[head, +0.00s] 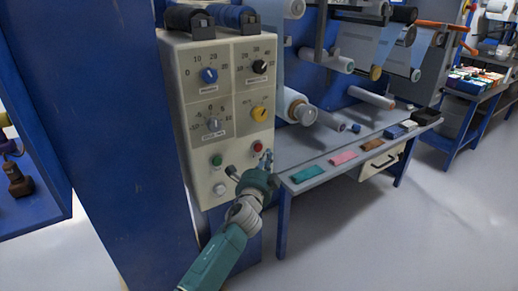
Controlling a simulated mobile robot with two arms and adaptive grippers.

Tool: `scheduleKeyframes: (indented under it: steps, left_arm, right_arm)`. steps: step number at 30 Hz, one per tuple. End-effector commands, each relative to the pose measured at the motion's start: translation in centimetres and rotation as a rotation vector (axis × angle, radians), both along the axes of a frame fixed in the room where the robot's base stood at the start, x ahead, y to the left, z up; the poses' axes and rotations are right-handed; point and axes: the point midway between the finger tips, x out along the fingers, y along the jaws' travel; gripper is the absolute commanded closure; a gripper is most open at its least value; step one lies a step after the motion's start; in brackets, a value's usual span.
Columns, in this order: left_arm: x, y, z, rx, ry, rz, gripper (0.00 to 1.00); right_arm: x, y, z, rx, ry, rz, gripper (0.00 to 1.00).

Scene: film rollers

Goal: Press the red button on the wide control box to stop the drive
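The wide control box (222,100) is a cream panel with several dials, mounted on a blue column in the head view. The red button (257,146) is at its lower right, and a green button (217,160) is at its lower left. A white button (220,189) sits below the green one. My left gripper (249,166) is in front of the box's lower right part, just below the red button. Its two fingers look spread apart with nothing between them. I cannot tell whether a finger touches the panel. My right gripper is out of view.
A grey-topped bench (312,172) with coloured pads stands just right of the box. Film rollers (298,106) project above it. The blue column (125,130) is on the left. The floor (420,230) at the right is clear.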

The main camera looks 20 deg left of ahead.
Motion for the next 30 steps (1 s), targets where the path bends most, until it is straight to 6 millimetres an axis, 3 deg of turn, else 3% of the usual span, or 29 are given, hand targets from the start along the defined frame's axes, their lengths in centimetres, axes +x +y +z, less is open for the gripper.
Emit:
scheduleKeyframes:
  steps: [9,30]
  left_arm:
    - [-1.7,-2.2,0.0,0.0,0.001,0.0,1.0]
    - [-1.9,-2.4,0.0,0.001,0.0,0.001,1.0]
  right_arm:
    - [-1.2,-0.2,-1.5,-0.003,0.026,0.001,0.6]
    - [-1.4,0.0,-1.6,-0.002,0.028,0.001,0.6]
